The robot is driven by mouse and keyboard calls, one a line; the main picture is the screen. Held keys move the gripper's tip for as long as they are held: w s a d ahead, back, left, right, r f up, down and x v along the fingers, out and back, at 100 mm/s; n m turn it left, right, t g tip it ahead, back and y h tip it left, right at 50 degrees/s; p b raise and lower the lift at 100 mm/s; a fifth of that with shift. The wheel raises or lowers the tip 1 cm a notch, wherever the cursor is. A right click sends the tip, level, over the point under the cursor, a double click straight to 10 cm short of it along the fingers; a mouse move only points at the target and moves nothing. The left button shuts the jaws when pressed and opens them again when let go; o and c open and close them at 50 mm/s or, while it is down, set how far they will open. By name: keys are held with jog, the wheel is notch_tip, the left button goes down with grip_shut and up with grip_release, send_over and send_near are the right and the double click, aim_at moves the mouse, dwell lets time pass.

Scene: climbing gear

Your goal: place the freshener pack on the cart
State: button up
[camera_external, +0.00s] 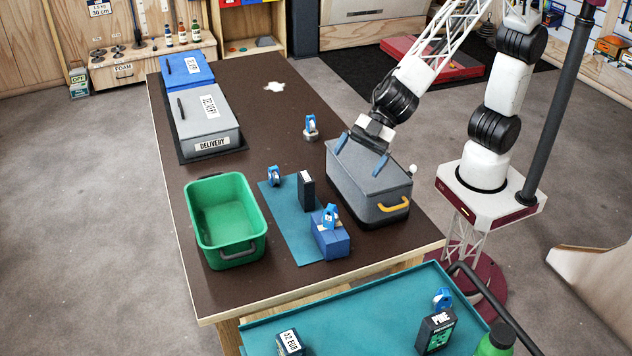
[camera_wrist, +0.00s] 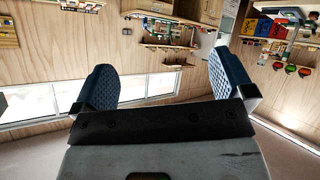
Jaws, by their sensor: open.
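A dark pack lettered "PINE" (camera_external: 436,332), likely a freshener pack, stands upright on the teal cart (camera_external: 370,318) at the bottom of the external view. A similar dark upright pack (camera_external: 306,191) stands on the teal mat on the table; its front lettering cannot be read. My gripper (camera_external: 362,152) is open, with its blue fingers pointing down close over the grey box, right of the mat. I cannot tell if the fingers touch the box. In the wrist view, the fingers (camera_wrist: 162,85) are wide apart with nothing between them.
The grey box (camera_external: 376,185) has a yellow handle. A labelled pack (camera_external: 289,343) and green bottle (camera_external: 495,341) are on the cart. The cart's middle is clear.

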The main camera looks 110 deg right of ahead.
jog(key=s+d+r+m+g+h, duration=0.1)
jog(key=s+d+r+m+h, duration=0.15)
jog(key=s+d, duration=0.7)
jog(key=s+d+r+m+g+h, duration=0.1)
jog(key=s+d+m+h, duration=0.3)
jog(key=s+d, duration=0.5)
jog(key=s+d+f+m+g, duration=0.1)
jog(key=s+d+g, duration=0.1)
jog(key=s, duration=0.9)
jog(key=s+d+f+m+g, duration=0.2)
jog(key=s+d+g, duration=0.1)
jog(key=s, duration=0.8)
jog(key=shift+d+g, duration=0.35)
jog(key=shift+g, duration=0.05)
